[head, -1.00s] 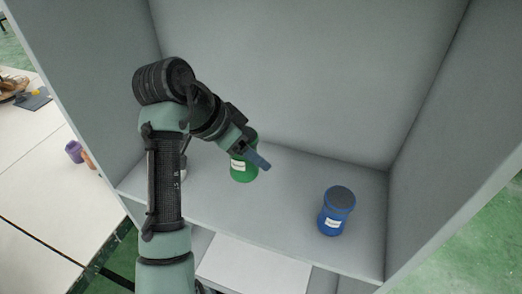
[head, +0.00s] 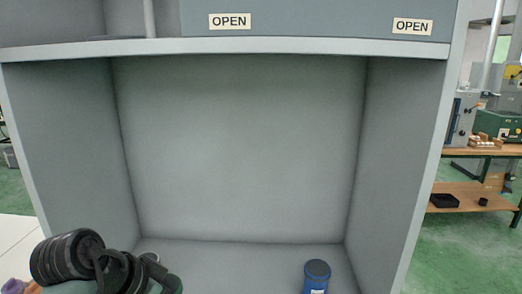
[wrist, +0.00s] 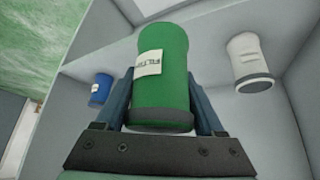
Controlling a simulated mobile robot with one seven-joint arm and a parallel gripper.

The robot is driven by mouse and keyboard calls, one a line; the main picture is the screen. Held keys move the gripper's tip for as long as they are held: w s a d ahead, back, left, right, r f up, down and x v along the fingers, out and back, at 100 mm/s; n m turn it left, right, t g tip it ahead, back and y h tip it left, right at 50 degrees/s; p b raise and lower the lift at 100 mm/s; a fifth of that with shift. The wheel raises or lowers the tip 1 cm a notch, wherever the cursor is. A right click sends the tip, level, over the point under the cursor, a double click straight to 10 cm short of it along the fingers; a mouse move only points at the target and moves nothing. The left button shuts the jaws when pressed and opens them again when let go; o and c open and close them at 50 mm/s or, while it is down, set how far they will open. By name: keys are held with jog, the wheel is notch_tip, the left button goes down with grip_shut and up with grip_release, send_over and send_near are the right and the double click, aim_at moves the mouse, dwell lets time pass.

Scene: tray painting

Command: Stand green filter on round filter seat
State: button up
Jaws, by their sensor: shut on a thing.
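The green filter (wrist: 162,70), a cylinder with a white label and a dark band at one end, stands out large in the wrist view. My gripper (wrist: 161,82) is shut on it, with one blue-grey finger on each side. I cannot tell whether the filter touches the shelf. I cannot make out the round filter seat in either view.
A blue filter (head: 317,277) stands to the right in the grey compartment. A white filter (wrist: 245,58) shows in the wrist view. Side walls (head: 400,150) and an upper shelf edge (head: 240,46) bound the space. Two OPEN labels (head: 230,21) are above.

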jog(key=s+d+f+n+y+p, duration=0.1)
jog(key=s+d+f+n, duration=0.15)
jog(key=f, duration=0.45)
jog(key=s+d+f+n+y, duration=0.1)
jog(key=s+d+f, duration=0.1)
jog(key=d+f, duration=0.35)
jog(key=s+d+f+n+t+y+p, duration=0.1)
jog(key=s+d+f+n, duration=0.2)
jog(key=s+d+f, duration=0.4)
jog(key=shift+s+d+f+y, duration=0.3)
jog(key=shift+s, duration=1.2)
jog(key=shift+a, duration=0.1)
